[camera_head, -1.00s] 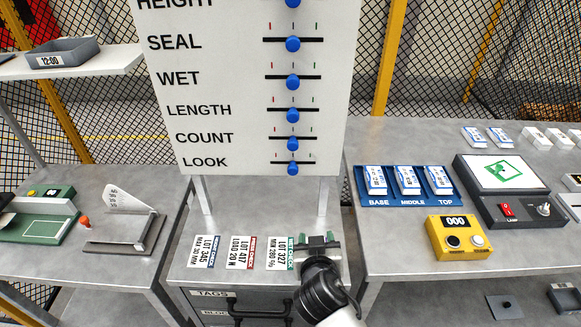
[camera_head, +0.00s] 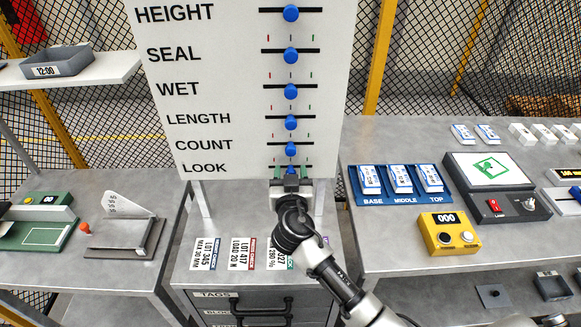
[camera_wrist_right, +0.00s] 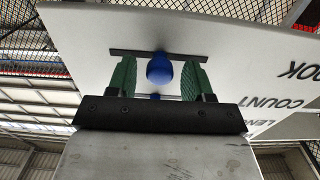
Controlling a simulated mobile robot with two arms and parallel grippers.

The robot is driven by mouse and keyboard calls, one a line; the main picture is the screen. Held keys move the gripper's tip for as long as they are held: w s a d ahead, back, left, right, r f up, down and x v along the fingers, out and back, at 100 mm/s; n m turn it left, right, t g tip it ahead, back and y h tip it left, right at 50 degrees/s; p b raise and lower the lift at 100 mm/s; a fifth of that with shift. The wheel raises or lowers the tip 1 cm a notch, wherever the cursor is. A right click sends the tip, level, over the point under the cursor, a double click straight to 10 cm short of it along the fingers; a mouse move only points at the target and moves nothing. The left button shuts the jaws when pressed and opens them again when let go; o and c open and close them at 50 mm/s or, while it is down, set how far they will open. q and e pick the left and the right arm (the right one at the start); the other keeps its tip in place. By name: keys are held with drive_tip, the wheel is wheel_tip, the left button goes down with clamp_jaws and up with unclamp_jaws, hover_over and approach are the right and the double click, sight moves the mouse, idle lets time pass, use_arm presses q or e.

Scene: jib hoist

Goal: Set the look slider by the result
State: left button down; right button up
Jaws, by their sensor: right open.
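The white slider board (camera_head: 230,100) stands upright with labelled rows. The LOOK slider's blue knob (camera_head: 291,170) is in the lowest row, at about the middle of its slot. My right gripper (camera_head: 291,174) is open at this row, with one finger on each side of the knob. In the right wrist view the LOOK knob (camera_wrist_right: 159,68) shows between the two green fingers (camera_wrist_right: 158,78), with a gap on both sides. The other knobs, such as COUNT (camera_head: 291,145), also stand near the middle of their slots. My left gripper is out of view.
Lot cards (camera_head: 240,253) lie on the cabinet below the board. The right table holds a blue tray (camera_head: 374,198), a yellow counter (camera_head: 432,238) reading 000 and a lamp box (camera_head: 515,206). A tilted card stand (camera_head: 125,235) is on the left table.

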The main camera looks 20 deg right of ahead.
sight(272, 165)
drive_tip(key=shift+w+d, duration=0.15)
drive_tip(key=shift+w, duration=0.2)
drive_tip(key=shift+c, duration=0.5)
clamp_jaws()
drive_tip(key=a+b, duration=0.1)
drive_tip(key=a, duration=0.1)
drive_tip(key=w+a+b, duration=0.1)
drive_tip(key=a+b, duration=0.1)
drive_tip(key=shift+w+f+b, duration=0.1)
drive_tip(key=shift+f+b, duration=0.1)
drive_tip(key=shift+b, duration=0.1)
drive_tip(key=shift+a+r, duration=0.15)
drive_tip(key=shift+o, duration=0.5)
unclamp_jaws()
drive_tip(key=shift+a, duration=0.1)
